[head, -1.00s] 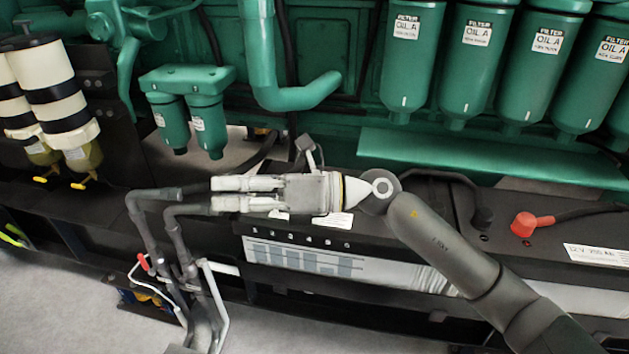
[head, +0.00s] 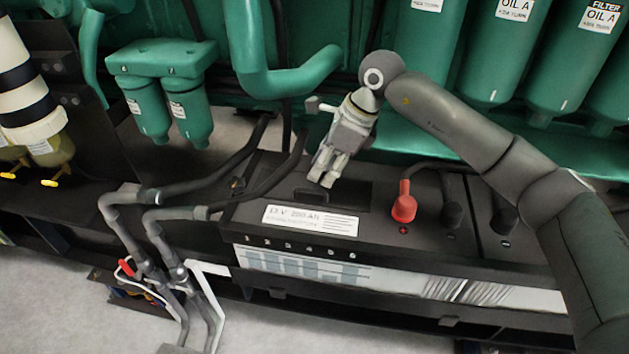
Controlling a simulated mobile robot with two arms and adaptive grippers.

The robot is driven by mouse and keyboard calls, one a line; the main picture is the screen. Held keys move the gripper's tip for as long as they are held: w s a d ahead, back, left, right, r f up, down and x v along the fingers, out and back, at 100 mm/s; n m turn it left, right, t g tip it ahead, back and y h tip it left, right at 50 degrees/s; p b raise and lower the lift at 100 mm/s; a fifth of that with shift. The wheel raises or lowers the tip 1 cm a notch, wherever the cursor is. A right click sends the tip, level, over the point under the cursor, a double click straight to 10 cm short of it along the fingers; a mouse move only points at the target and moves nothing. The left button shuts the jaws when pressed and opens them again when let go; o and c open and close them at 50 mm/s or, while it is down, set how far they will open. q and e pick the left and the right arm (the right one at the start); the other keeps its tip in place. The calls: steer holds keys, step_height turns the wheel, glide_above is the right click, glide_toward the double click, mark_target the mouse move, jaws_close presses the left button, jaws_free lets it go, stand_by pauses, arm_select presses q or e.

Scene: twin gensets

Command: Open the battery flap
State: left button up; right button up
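The battery (head: 420,252) is a long black box with a white label (head: 310,220) on its top and a striped band on its front. A dark, raised or recessed rectangular piece (head: 350,197) lies on its top behind the label; it may be the flap, and I cannot tell its state. My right gripper (head: 324,180) points down at this piece, with its fingertips just above or at its left part. The fingertips look close together; whether they touch it or grip anything is unclear.
A red terminal cap (head: 403,205) and a black cap (head: 453,214) stand on the battery to the right. Dark hoses (head: 185,192) run at the left. Green oil filters (head: 500,60) and a green pipe (head: 290,78) are behind. Grey floor is open at the lower left.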

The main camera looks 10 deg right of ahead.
mark_target(315, 190)
steer(key=x, duration=0.5)
steer(key=shift+a+f, duration=0.15)
steer(key=shift+f, duration=0.2)
jaws_close()
